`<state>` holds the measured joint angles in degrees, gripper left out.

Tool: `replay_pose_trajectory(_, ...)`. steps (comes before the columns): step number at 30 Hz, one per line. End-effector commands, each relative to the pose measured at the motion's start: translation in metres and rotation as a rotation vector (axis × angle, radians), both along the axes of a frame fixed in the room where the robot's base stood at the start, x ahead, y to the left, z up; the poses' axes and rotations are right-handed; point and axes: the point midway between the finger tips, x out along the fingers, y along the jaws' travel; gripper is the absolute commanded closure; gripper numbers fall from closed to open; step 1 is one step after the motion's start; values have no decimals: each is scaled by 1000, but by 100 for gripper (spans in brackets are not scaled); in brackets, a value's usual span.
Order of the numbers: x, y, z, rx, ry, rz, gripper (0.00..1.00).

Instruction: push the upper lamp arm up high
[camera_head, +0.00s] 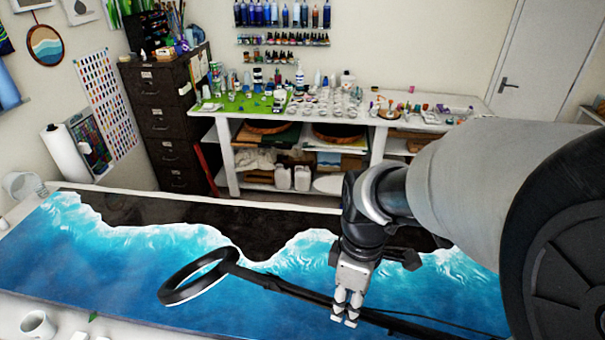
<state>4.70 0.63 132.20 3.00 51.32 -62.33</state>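The black lamp has a ring head (170,297) at its left end, over the blue resin panel. The upper lamp arm (290,289) is a thin black bar that runs from the ring down to the right, towards the bottom edge. My gripper (345,319) points down at the middle of this bar, its pale fingertips close together and overlapping the bar in the picture. I cannot tell whether the fingers touch the bar, stand in front of it or hold it. The lamp's base and lower joint are out of view or hidden.
The blue and black resin panel (110,255) fills the near table. A white mug (38,325) stands at the front left, and a paper roll (65,152) at the back left. A cluttered workbench (235,160) and a dark filing cabinet (165,120) stand behind.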

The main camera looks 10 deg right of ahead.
Motion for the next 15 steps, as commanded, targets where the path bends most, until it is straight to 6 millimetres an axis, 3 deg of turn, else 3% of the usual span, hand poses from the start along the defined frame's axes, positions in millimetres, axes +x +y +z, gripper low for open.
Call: replay_pose_trajectory(15, 0, 0, 0, 0, 0, 0, 100)
